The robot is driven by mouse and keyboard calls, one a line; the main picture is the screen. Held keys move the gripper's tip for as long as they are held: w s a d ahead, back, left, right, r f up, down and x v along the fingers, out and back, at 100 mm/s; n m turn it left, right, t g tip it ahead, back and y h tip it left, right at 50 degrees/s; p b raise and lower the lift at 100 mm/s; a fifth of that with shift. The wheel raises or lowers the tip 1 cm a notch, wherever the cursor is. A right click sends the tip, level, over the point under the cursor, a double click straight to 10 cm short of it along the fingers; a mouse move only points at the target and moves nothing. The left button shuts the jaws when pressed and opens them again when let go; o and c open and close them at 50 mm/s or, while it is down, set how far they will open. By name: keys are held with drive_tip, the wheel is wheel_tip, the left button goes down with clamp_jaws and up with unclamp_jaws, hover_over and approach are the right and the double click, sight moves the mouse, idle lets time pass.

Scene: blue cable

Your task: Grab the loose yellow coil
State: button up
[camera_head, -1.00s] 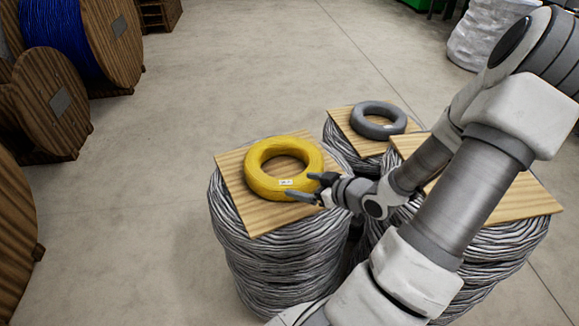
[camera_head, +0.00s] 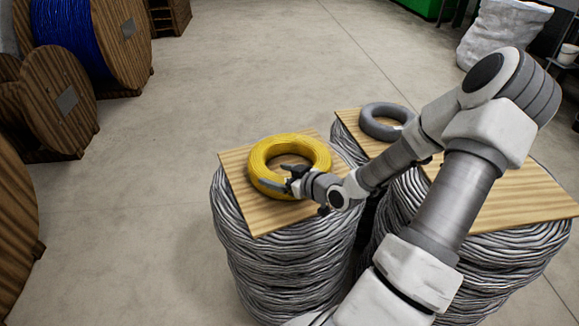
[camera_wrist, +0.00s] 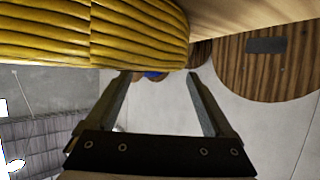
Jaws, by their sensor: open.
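The yellow coil (camera_head: 262,160) lies flat on a square wooden board (camera_head: 262,218) on top of a stack of grey cable. My gripper (camera_head: 278,178) is at the coil's near right side and overlaps it in the head view. In the wrist view the coil (camera_wrist: 90,35) fills the upper left, close to the fingers. My gripper (camera_wrist: 163,76) is open there, with nothing visible between its fingers. Whether a finger touches the coil I cannot tell. The gripper hides part of the coil's near side.
A grey coil (camera_head: 385,122) lies on another board-topped stack behind and to the right. A third board (camera_head: 510,205) is at the right, partly behind my arm. Wooden reels, one with blue cable (camera_head: 68,40), stand at the left. The floor between is clear.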

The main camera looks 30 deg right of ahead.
sight(270, 175)
drive_tip(key=x, duration=0.1)
drive_tip(key=b+x, duration=0.1)
drive_tip(key=x, duration=0.2)
drive_tip(key=shift+w+a+f+b, duration=0.1)
drive_tip(key=shift+a+f+b, duration=0.2)
drive_tip(key=shift+a+b, duration=0.05)
drive_tip(key=shift+w, duration=0.3)
drive_tip(key=shift+c, duration=0.2)
drive_tip(key=shift+s+f, duration=0.15)
clamp_jaws()
